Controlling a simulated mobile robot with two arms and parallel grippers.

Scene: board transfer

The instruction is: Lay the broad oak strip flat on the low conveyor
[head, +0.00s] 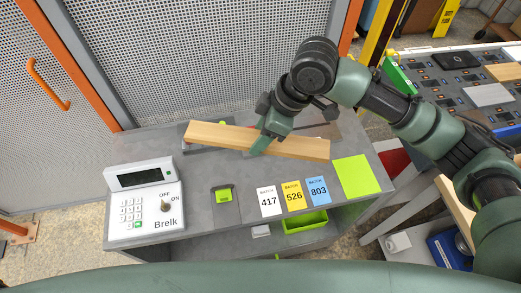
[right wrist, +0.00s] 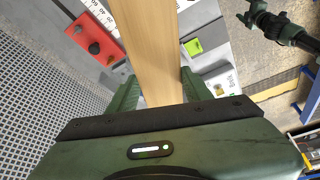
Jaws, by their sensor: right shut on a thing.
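The broad oak strip (head: 215,136) is a long, pale wooden board. My right gripper (head: 264,140) is shut on it, right of its middle in the head view. The strip is slightly tilted in the picture, above the back of a grey bench; I cannot tell its exact height. In the right wrist view the strip (right wrist: 158,45) runs away between the two green fingers (right wrist: 158,90). A dark surface with several small roller-like units (head: 440,92), probably the low conveyor, stands at the right. A dark arm at the wrist view's top right may be my left; its jaws are unclear.
The grey bench (head: 225,165) carries a Brelk control box (head: 145,205), batch cards (head: 293,196) and a lime square (head: 356,176). A perforated metal fence (head: 200,50) stands behind it. Pale boards (head: 503,71) and a black item (head: 457,60) lie on the roller surface.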

